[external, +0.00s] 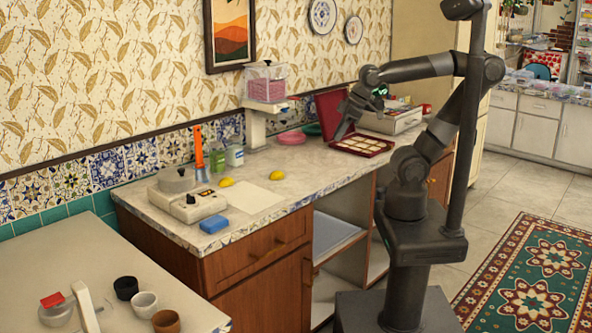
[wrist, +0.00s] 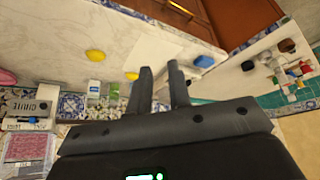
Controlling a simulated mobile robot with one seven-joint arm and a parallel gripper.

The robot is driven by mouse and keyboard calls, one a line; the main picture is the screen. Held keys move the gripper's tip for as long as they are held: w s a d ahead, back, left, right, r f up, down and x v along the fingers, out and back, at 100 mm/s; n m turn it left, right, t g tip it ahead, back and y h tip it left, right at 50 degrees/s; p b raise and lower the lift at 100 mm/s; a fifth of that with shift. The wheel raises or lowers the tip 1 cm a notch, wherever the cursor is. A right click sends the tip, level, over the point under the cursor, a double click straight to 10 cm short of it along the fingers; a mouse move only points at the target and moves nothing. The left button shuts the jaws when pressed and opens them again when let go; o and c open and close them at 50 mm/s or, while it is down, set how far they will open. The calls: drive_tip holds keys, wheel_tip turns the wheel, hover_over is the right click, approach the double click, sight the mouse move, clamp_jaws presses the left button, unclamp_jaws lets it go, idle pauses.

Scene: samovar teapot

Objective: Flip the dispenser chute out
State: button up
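The dispenser (external: 265,86) stands at the back of the counter against the wall, a clear hopper with pink contents on a white stand. A small red and white piece (external: 291,99) sticks out at the right of the hopper's base; I cannot tell if it is the chute. In the wrist view the dispenser's hopper (wrist: 25,150) is at the lower left, cut by the frame edge. My gripper (external: 341,130) hangs above the counter, right of the dispenser and apart from it. In the wrist view my gripper (wrist: 159,68) is open and empty, with a gap between its fingers.
An open red case (external: 362,145) lies below my gripper. Pink and green dishes (external: 292,138) sit near the dispenser's foot. Green and white tins (external: 234,156), yellow lemons (external: 276,172) and a scale (external: 190,204) stand further left. The counter's middle is mostly clear.

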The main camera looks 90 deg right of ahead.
drive_tip(key=w+d+g+h, duration=0.1)
drive_tip(key=w+d, duration=0.1)
drive_tip(key=d, duration=0.1)
drive_tip(key=w+d+m+g, duration=0.1)
drive_tip(key=w+d, duration=0.2)
drive_tip(key=w+d+g+h, duration=0.1)
drive_tip(key=w+d, duration=0.2)
drive_tip(key=shift+w+d+f+m+h, duration=0.25)
drive_tip(key=shift+d+f+m+h, duration=0.05)
drive_tip(key=shift+d+m, duration=0.1)
clamp_jaws()
drive_tip(key=w+d+f+m+g+h, duration=0.1)
drive_tip(key=w+d+f+g+h, duration=0.1)
drive_tip(key=w+d, duration=0.5)
drive_tip(key=w+d+f+m+g+h, duration=0.1)
drive_tip(key=w+d+g+h, duration=0.3)
drive_tip(key=d, duration=0.7)
drive_tip(key=w+d+f+m+g+h, duration=0.1)
drive_tip(key=w+d+f+g+h, duration=0.2)
drive_tip(key=w+d+h, duration=0.4)
drive_tip(key=shift+w+d+f+g, duration=0.35)
drive_tip(key=shift+w+d+g, duration=0.25)
drive_tip(key=shift+w+d, duration=0.65)
drive_tip(key=shift+w+a, duration=0.1)
